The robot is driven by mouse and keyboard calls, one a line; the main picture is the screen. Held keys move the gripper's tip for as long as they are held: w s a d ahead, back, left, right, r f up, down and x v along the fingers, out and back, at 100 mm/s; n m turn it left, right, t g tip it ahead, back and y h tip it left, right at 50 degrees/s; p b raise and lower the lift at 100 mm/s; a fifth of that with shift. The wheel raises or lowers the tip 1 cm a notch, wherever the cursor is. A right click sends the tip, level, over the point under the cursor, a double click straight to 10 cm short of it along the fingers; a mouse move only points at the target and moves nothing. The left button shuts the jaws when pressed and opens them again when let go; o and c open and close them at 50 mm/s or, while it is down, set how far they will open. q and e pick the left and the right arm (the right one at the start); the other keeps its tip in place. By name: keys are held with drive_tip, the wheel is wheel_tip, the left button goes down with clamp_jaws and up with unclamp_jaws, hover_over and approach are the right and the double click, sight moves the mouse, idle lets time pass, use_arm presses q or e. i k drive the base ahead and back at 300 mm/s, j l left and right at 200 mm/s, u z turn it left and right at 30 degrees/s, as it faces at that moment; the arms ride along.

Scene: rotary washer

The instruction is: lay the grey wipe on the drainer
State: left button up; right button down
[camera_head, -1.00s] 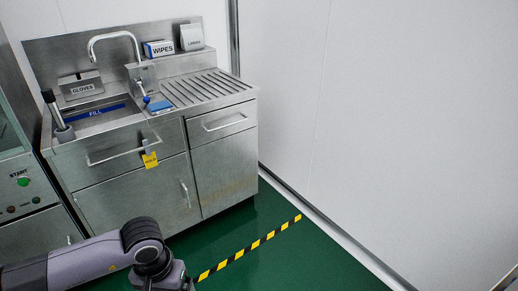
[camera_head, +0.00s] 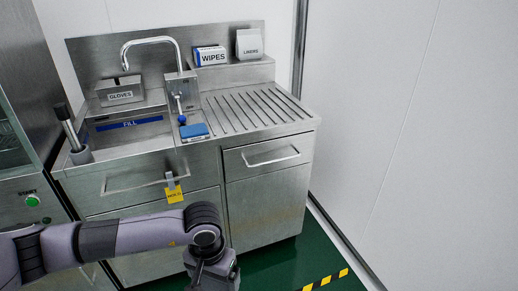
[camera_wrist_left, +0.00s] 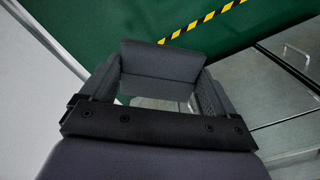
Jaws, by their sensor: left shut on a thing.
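The drainer (camera_head: 255,108) is the ribbed steel surface to the right of the sink basin, bare on top. My left gripper (camera_wrist_left: 155,88) reaches in low in front of the cabinet; in the head view its wrist end shows at the bottom edge and its fingertips are hidden. In the left wrist view the gripper is shut on the grey wipe (camera_wrist_left: 160,60), a dark grey flat piece spanning between the fingers, over the green floor. My right gripper is not in view.
The steel sink unit holds a tap (camera_head: 150,42), a gloves box (camera_head: 120,92), a blue sponge (camera_head: 194,131) at the basin's front edge and a brush in a holder (camera_head: 70,135). A wipes box (camera_head: 211,57) and liners pack (camera_head: 249,44) stand on the back shelf. A wall borders the right.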

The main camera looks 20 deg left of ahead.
sight(223, 115)
drive_tip(key=i, duration=1)
drive_tip(key=i+u, duration=0.3)
drive_tip(key=i, duration=0.15)
